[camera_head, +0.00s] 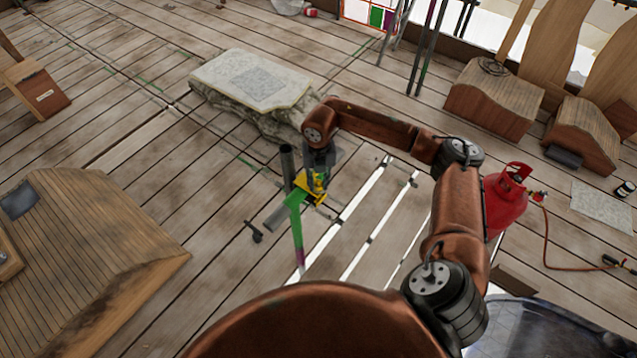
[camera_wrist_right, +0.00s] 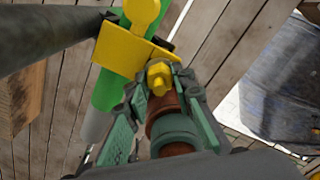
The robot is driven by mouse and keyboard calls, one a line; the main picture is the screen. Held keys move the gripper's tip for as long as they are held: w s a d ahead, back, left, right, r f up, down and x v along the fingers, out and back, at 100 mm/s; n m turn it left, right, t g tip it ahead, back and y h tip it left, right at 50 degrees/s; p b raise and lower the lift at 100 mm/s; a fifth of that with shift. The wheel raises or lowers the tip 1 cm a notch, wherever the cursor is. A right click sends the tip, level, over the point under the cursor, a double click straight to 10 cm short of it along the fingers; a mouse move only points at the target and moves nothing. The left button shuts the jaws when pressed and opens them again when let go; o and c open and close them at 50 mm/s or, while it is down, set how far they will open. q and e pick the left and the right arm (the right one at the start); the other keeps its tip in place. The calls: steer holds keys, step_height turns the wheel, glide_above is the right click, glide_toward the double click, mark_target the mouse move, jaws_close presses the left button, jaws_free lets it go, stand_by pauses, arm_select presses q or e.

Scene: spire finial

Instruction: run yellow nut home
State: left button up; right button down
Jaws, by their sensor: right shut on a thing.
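A yellow nut (camera_wrist_right: 159,77) shows in the right wrist view, in front of a yellow bracket plate (camera_wrist_right: 122,56). My right gripper (camera_wrist_right: 160,86) has its green fingers closed on either side of the nut. The bracket sits against a green pole (camera_wrist_right: 106,90), and a rounded yellow part (camera_wrist_right: 142,12) rises above the plate. In the head view my right gripper (camera_head: 318,168) is at the yellow bracket (camera_head: 311,188), near the top of the green pole (camera_head: 296,222). The nut's threads are hidden. My left gripper is not in view.
A dark grey pole (camera_head: 288,166) stands close beside the bracket. A stone slab (camera_head: 255,80) lies behind it, and a red gas cylinder (camera_head: 505,203) stands to the right.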

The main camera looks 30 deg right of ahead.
steer(key=shift+m, duration=1.9)
steer(key=shift+w, duration=0.1)
steer(key=c, duration=1.7)
jaws_free()
steer(key=shift+o, duration=0.2)
step_height(320, 180, up, 12)
